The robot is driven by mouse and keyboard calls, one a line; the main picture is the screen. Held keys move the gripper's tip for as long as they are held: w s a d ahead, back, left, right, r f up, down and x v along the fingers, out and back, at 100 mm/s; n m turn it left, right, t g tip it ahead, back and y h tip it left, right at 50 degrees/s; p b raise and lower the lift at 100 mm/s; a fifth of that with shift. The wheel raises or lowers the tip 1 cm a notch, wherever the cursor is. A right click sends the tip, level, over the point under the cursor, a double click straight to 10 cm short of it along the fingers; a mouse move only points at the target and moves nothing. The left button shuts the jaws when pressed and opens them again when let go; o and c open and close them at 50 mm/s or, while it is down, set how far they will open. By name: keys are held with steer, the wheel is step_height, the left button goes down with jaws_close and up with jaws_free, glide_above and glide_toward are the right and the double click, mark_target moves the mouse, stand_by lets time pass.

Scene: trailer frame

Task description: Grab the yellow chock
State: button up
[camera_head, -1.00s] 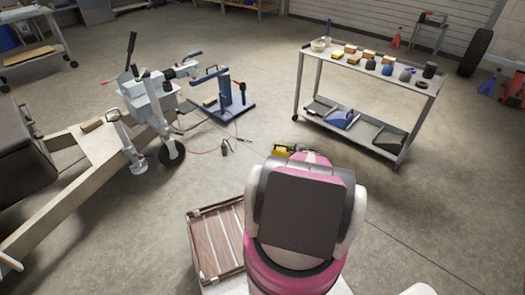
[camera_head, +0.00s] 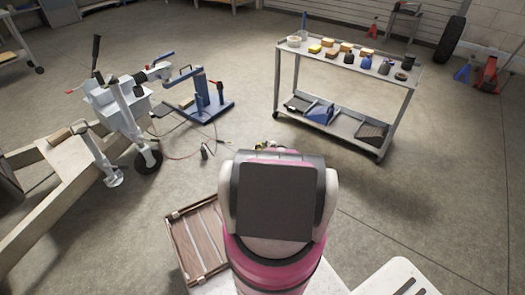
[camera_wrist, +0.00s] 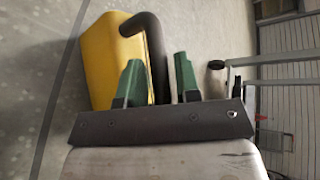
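The yellow chock (camera_wrist: 105,60), a yellow body with a curved black handle (camera_wrist: 155,45), shows in the wrist view at the upper left on the grey floor. My gripper (camera_wrist: 158,72) is open, with its two green fingers apart. The handle passes between the fingers in the picture, and the left finger overlaps the yellow body; I cannot tell whether they touch. In the head view my arm hides most of the chock and gripper; only small green and yellowish bits show beyond it.
A cart (camera_head: 290,62) with several yellowish blocks and bottles on top stands at the upper right. The trailer frame (camera_head: 60,185) with its jack wheel (camera_head: 148,162) lies left. A blue stand (camera_head: 205,105) is behind. A wooden crate (camera_head: 200,240) sits beside my arm.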

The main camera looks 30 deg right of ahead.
steer(key=shift+w+a+f, duration=0.1)
steer(key=shift+w+f, duration=0.15)
steer(key=shift+w, duration=0.2)
jaws_close()
stand_by(1.1)
